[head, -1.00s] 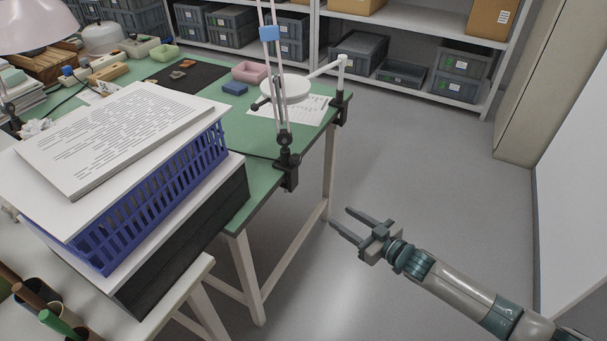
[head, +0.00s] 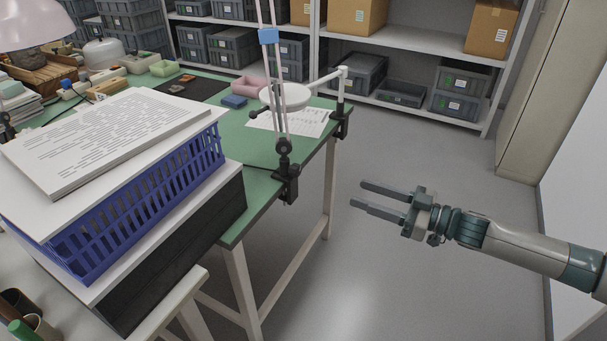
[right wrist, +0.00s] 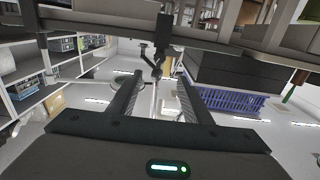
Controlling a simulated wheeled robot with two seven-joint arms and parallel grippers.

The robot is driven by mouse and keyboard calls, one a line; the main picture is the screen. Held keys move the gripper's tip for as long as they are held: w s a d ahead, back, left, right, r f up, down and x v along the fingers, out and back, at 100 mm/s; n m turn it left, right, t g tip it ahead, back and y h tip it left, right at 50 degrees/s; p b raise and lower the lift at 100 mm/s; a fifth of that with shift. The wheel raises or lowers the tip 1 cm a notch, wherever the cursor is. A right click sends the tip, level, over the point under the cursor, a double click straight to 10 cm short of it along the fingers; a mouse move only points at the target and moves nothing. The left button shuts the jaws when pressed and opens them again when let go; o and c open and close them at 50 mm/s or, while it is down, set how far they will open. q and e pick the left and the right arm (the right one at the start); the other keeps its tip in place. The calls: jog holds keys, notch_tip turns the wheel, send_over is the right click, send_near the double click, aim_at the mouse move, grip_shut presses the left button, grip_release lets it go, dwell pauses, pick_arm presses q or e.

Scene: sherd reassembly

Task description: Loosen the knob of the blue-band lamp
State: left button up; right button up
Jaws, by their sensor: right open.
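The blue-band lamp (head: 269,37) has thin pale rods with a blue band high up. A dark clamp (head: 287,186) fixes it to the front right edge of the green table. A dark round joint, seemingly with its knob (head: 283,147), sits just above the clamp. My right gripper (head: 359,194) is open and empty, over the floor to the right of the lamp and apart from it. In the right wrist view, which is upside down, the lamp clamp (right wrist: 164,32) shows beyond the open fingers. My left gripper is out of view.
A second lamp with a white round head (head: 285,96) is clamped at the table's right corner (head: 341,122). A blue basket (head: 150,192) topped with papers stands left of the blue-band lamp. Open floor (head: 400,270) lies around my right gripper.

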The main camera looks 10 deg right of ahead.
aim_at(299, 172)
jog(key=x, duration=1.7)
jog(key=shift+w+a, duration=0.15)
jog(key=c, duration=1.1)
